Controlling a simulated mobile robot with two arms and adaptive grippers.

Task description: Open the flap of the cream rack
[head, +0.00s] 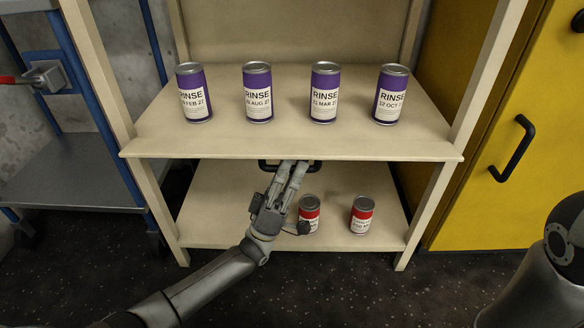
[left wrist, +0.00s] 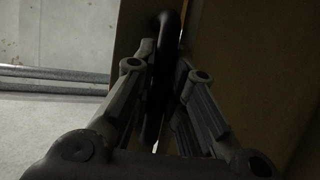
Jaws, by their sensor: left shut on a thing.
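The cream rack (head: 290,148) stands straight ahead, with an upper shelf and a lower shelf. A black handle (head: 312,167) shows just below the front edge of the upper shelf. My left gripper (head: 293,168) reaches up to it and is shut on it. In the left wrist view the dark handle bar (left wrist: 166,50) runs between my two fingers, beside a brown panel (left wrist: 245,60). The flap's outline is not clear in the head view, and I cannot tell how far it is open. My right gripper is not in view.
Several purple cans (head: 258,90) stand in a row on the upper shelf. Two red-and-white cans (head: 361,214) stand on the lower shelf, one partly behind my left gripper. A yellow cabinet (head: 530,110) is at right, a blue-framed cart (head: 75,165) at left. Dark floor lies in front.

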